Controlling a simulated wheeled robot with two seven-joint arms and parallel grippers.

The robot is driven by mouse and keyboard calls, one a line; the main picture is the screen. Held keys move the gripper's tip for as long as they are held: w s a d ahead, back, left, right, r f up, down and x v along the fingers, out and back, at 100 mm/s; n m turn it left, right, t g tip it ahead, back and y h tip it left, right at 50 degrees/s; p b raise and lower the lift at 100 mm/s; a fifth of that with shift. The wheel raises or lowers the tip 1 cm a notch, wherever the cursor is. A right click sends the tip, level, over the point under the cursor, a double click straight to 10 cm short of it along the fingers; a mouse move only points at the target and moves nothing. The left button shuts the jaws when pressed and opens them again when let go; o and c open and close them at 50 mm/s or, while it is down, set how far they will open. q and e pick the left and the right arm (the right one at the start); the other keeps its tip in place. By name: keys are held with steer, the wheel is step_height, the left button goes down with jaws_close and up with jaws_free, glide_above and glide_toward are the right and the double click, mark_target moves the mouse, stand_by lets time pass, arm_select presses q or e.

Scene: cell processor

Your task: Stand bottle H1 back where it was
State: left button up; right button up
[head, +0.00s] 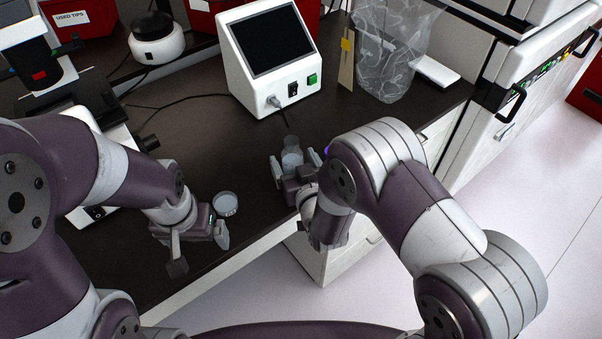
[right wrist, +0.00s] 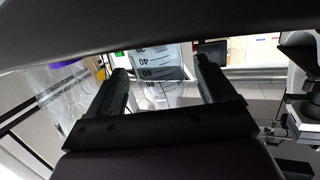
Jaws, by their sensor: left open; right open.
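A clear bottle (head: 291,158) stands upright on the dark bench in the head view; no label naming it H1 can be read. It also shows in the right wrist view, as a clear body with black graduation marks (right wrist: 158,62). My right gripper (head: 296,166) is open, with one finger on either side of the bottle. Gaps show beside the bottle in the right wrist view (right wrist: 162,85), so the fingers are not closed on it. My left gripper (head: 200,250) is open and empty near the bench's front edge.
A small round clear dish (head: 225,204) lies beside my left gripper. A white device with a dark screen (head: 270,60) stands behind the bottle. A clear plastic bag (head: 390,50) is at the back right. A microscope (head: 75,110) stands left. Bench between is mostly clear, except for cables.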

arm_select(q)
steer(key=shift+f+b, duration=0.35)
steer(key=shift+f, duration=0.05)
arm_select(e)
steer(key=v, duration=1.1)
steer(key=d+f+m+g+h, duration=0.2)
steer(key=d+g+h, duration=0.1)
steer(key=d+g, duration=0.5)
steer(key=s+d+r+g+h, duration=0.1)
steer(key=s+d+r+g, duration=0.1)
steer(key=s+d+g, duration=0.4)
steer(key=s+d, duration=0.1)
steer(key=s, duration=0.2)
steer(key=shift+s+r+m+h, duration=0.15)
steer(key=shift+s+m+h, duration=0.25)
